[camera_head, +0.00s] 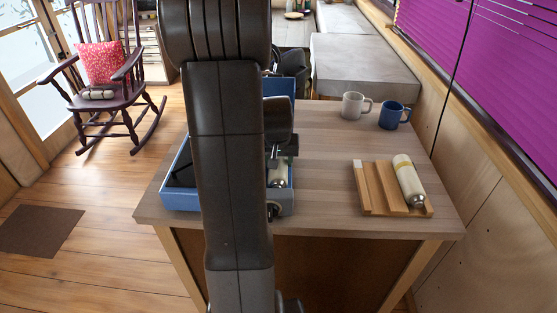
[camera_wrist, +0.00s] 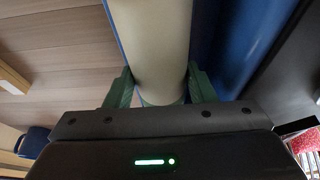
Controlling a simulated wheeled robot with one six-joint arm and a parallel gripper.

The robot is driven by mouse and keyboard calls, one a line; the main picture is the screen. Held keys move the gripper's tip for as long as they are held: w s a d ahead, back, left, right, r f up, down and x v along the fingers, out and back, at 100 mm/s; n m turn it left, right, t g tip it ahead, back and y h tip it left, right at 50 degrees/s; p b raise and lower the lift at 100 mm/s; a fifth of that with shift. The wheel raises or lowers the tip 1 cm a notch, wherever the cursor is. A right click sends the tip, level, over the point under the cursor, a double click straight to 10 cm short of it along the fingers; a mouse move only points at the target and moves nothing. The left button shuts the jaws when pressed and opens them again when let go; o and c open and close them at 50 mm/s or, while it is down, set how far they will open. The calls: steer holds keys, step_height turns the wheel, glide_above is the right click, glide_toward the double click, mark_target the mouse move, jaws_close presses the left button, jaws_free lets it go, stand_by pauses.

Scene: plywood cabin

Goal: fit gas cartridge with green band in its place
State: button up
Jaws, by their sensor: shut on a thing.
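The cream gas cartridge (camera_wrist: 152,45) stands out between my two green fingers in the wrist view, with a strip of its green band (camera_wrist: 160,99) near the palm. My gripper (camera_wrist: 162,88) is shut on it. In the head view my arm hides most of the gripper, and part of the cartridge (camera_head: 277,175) shows right of the arm, at the blue box (camera_head: 182,200). Blue box walls flank the cartridge in the wrist view. I cannot tell whether it touches the box floor.
A wooden rack (camera_head: 368,189) on the table's right holds a cream cartridge with a yellow band (camera_head: 408,180). A grey mug (camera_head: 353,106) and a blue mug (camera_head: 391,116) stand at the back right. The tabletop (camera_head: 325,150) between box and rack is clear.

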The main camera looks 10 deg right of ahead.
steer(key=shift+f+b, duration=0.25)
steer(key=shift+b, duration=0.1)
stand_by(0.3)
steer(key=o, duration=1.2)
steer(key=o, duration=0.6)
steer(key=shift+c, duration=0.2)
steer(key=o, duration=0.4)
steer(key=shift+d, duration=0.15)
steer(key=shift+r, duration=0.15)
